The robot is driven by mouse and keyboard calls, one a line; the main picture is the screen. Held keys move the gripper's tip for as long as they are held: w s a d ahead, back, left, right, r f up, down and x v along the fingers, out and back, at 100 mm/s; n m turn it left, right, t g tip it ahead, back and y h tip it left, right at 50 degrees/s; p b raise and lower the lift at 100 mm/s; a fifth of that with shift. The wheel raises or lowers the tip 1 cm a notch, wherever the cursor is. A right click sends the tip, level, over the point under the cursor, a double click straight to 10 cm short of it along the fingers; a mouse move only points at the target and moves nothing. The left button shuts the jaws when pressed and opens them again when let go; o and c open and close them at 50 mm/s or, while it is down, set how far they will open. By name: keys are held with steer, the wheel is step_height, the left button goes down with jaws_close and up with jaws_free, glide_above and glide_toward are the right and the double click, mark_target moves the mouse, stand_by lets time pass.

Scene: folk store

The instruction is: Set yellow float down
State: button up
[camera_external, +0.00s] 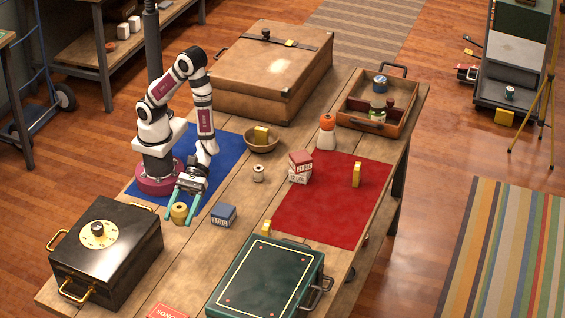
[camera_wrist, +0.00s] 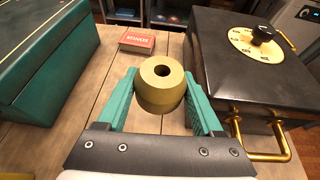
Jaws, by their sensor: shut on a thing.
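The yellow float (camera_external: 180,212) is a rounded yellow-olive body with a hole through its top. In the wrist view the float (camera_wrist: 161,84) sits between the teal fingers of my gripper (camera_wrist: 165,100), which is shut on it. In the external view my gripper (camera_external: 181,205) points down at the near end of the blue mat (camera_external: 213,160). The float looks upright, low over the wooden table (camera_external: 200,255). I cannot tell whether its underside touches the wood.
A black safe box (camera_external: 105,250) stands left of the float, and a blue box (camera_external: 223,214) to its right. A red mat (camera_external: 325,205) is further right. Bare wood lies around the float.

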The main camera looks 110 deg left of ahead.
mark_target(180, 207)
step_height(180, 207, up, 4)
steer(key=shift+w+r, duration=0.1)
steer(key=shift+w, duration=0.05)
steer(key=w+a+n+t+y, duration=0.1)
steer(key=w+a+n+t, duration=0.35)
steer(key=w, duration=0.85)
steer(key=w+a+n+t+y, duration=0.1)
steer(key=w+a+n+t, duration=0.1)
steer(key=w+a, duration=0.8)
steer(key=w+a+f, duration=0.2)
steer(key=w+f, duration=0.1)
steer(key=f, duration=0.1)
steer(key=w+a+f, duration=0.2)
steer(key=w+f, duration=0.1)
steer(key=f, duration=0.1)
steer(key=w+a+f, duration=0.2)
steer(key=w+f, duration=0.1)
steer(key=f, duration=0.1)
steer(key=shift+a+f, duration=0.2)
steer(key=shift+a, duration=0.15)
step_height(180, 207, down, 3)
steer(key=shift+w+a+f, duration=0.1)
steer(key=shift+f, duration=0.4)
steer(key=shift+f, duration=0.15)
